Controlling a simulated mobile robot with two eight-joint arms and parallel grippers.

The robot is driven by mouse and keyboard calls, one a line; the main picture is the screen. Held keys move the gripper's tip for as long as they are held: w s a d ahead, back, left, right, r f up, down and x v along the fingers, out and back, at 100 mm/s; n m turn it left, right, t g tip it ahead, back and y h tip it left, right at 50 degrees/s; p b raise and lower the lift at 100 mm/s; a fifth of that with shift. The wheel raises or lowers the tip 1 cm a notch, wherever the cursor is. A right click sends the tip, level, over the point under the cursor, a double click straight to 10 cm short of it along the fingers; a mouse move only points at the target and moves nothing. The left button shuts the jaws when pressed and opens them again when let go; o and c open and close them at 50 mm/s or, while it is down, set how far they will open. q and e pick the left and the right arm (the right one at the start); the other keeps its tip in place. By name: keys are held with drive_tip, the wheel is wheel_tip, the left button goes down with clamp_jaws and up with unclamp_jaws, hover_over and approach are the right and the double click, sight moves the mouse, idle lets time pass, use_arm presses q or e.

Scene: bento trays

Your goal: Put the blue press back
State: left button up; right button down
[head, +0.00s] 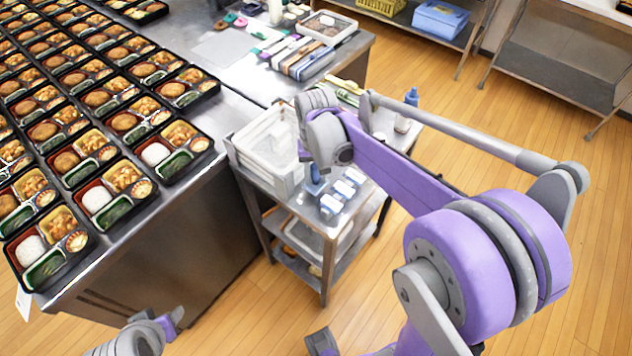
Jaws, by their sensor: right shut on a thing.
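A blue press (314,181) hangs or stands upright just below my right gripper (309,158), at the near left part of the steel cart. My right gripper is shut on its upper end, and the fingers and wrist hide most of that end. Whether the press touches the cart top cannot be told. Several similar small blue and white pieces (343,190) sit in a slanting row on the cart just right of it. My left gripper (168,325) shows only in part at the bottom left edge, away from the cart; its jaws cannot be made out.
The steel cart (318,219) also carries white bins (270,160) and a blue-capped bottle (411,97). A steel table (205,190) at left holds rows of filled bento trays (187,146). My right arm crosses above the cart. Wooden floor lies open at right.

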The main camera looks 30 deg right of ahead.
sight(316, 182)
drive_tip(key=shift+f, duration=1.55)
drive_tip(key=shift+f, duration=0.2)
drive_tip(key=c, duration=0.6)
unclamp_jaws()
drive_tip(key=shift+r, duration=0.1)
